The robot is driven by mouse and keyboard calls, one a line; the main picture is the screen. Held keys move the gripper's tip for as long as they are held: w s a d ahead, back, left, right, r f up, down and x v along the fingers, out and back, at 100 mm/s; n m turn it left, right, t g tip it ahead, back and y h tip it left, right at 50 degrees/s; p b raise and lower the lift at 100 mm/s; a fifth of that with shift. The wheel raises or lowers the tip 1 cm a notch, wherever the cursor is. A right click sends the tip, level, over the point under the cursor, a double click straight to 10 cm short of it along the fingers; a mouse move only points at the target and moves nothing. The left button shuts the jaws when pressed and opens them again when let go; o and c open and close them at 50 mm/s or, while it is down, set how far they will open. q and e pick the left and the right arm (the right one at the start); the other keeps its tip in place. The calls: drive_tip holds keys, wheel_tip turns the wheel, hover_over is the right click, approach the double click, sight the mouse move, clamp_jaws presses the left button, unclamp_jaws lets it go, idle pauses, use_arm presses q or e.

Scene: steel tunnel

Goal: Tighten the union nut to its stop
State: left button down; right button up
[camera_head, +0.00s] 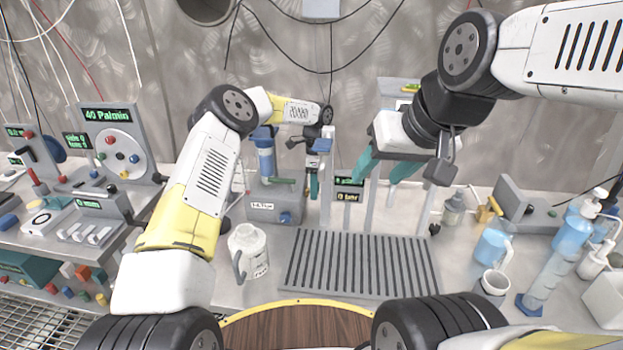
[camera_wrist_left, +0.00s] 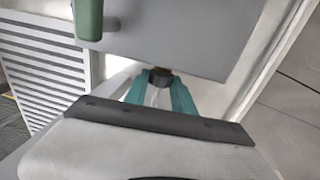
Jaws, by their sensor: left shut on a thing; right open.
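The union nut (camera_wrist_left: 160,76) is a small dark brownish piece at the edge of a grey housing (camera_wrist_left: 180,35) in the left wrist view. My left gripper (camera_wrist_left: 160,90) has its two teal fingers closed on it from either side. In the head view my left gripper (camera_head: 314,186) points down beside the grey filter unit with the blue cylinder, and the nut itself cannot be made out there. My right gripper (camera_head: 388,172) hangs above the back of the bench with its teal fingers apart and nothing between them.
A small display (camera_head: 349,190) stands behind a slotted grate (camera_head: 360,264). A white jug (camera_head: 248,252) stands left of the grate.

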use_arm(q)
drive_tip(key=shift+w, duration=0.15)
drive_tip(key=shift+g, duration=0.5)
drive_tip(key=c, duration=1.1)
unclamp_jaws()
drive_tip(key=shift+o, duration=0.2)
drive_tip(key=v, duration=0.8)
drive_tip(key=shift+d, duration=0.2)
